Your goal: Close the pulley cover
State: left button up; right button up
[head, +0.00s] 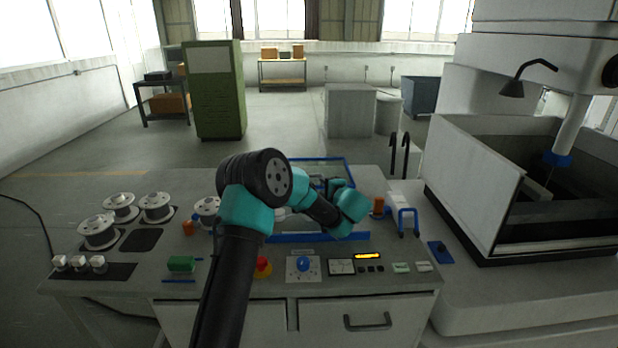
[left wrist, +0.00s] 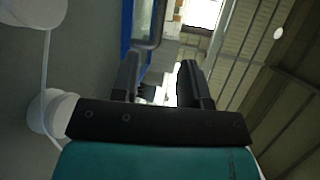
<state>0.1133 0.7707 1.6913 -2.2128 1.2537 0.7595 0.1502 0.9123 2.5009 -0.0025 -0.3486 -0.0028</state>
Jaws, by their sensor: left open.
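The pulley cover appears to be the blue-framed clear panel (head: 320,159) at the middle of the bench in the head view. Its upper edge shows behind my arm, in line with the bench's back edge; I cannot tell its exact angle. A blue bar (head: 290,239) runs along the front below it. My left arm crosses in front and hides most of the area between. My left gripper (left wrist: 163,80) is open in the left wrist view, with nothing clearly between its fingers. A blue edge (left wrist: 127,28) shows just beyond its left finger; contact cannot be told. My right gripper is not in view.
Wire spools (head: 98,232) stand on the bench at left. A blue handle (head: 408,221) stands at right, before the machine tank (head: 470,185).

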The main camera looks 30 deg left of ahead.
pick_arm(q)
jog(key=x, duration=1.4)
grip_shut()
